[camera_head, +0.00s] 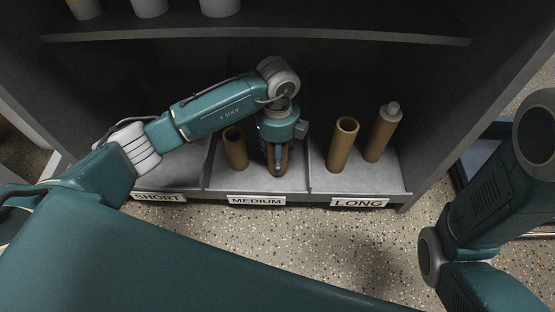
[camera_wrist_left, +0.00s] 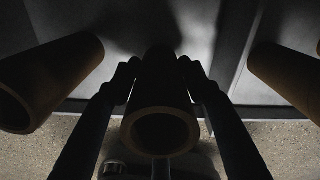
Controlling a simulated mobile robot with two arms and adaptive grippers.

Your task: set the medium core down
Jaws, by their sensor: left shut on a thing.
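The medium core is a brown cardboard tube (camera_head: 283,160) in the middle compartment of the shelf, labelled MEDIUM (camera_head: 257,200). My left gripper (camera_head: 277,165) is over it from above and shut on it. In the left wrist view the core (camera_wrist_left: 160,120) stands between the two fingers (camera_wrist_left: 160,85), its open end facing the camera. The gripper hides most of the core in the head view, and I cannot tell whether its base touches the shelf floor. My right arm shows at the right edge, but its gripper is out of view.
Another brown tube (camera_head: 236,148) stands left of the held core in the same compartment. The SHORT compartment (camera_head: 180,176) looks bare where visible. A shelf board (camera_head: 340,36) runs above.

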